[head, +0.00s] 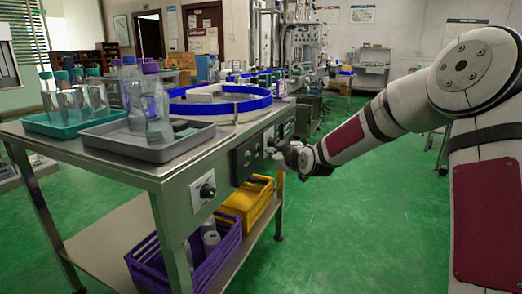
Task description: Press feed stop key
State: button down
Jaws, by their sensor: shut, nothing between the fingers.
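The steel machine (150,165) has controls along its right side. A black control panel (246,158) sits mid-side, and a second dark panel (283,131) is farther back, partly covered by my arm's end. A pale plate with a black knob (207,190) is on the near part of the side. The feed stop key cannot be picked out at this size. My gripper (274,150) is at the machine's side by the dark panels, small and partly hidden by my wrist. It is shut and empty. I cannot tell whether it touches a control.
A grey tray (158,152) with clear bottles and a teal tray (58,131) with capped bottles stand on top, near a blue-rimmed round track (245,110). A purple crate (175,262) and yellow crate (246,203) sit on the lower shelf. Green floor (350,220) is open to the right.

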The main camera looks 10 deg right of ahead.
jog(key=shift+s+d+p, duration=0.25)
jog(key=shift+s+d, duration=0.5)
jog(key=shift+d, duration=0.25)
jog(key=shift+s+d+p, duration=0.2)
jog(key=shift+s+d, duration=0.5)
jog(key=shift+d, duration=0.3)
jog(key=s+a+r+m+g+h, duration=0.1)
jog(key=s+a+m+g, duration=0.3)
jog(key=s, duration=1.5)
jog(key=s+m+g+h, duration=0.1)
jog(key=s+g, duration=0.4)
jog(key=s, duration=1.4)
jog(key=s+a+r+m+g+h, duration=0.1)
jog(key=s+a+m+g, duration=0.3)
jog(key=s, duration=1.6)
notch_tip(320, 180, up, 37)
jog(key=d+n+t+p, duration=0.1)
jog(key=d+t+p, duration=0.1)
jog(key=p, duration=3.3)
jog(key=shift+w+d+t, duration=0.2)
jog(key=shift+w+t, duration=0.15)
jog(key=shift+t, duration=0.05)
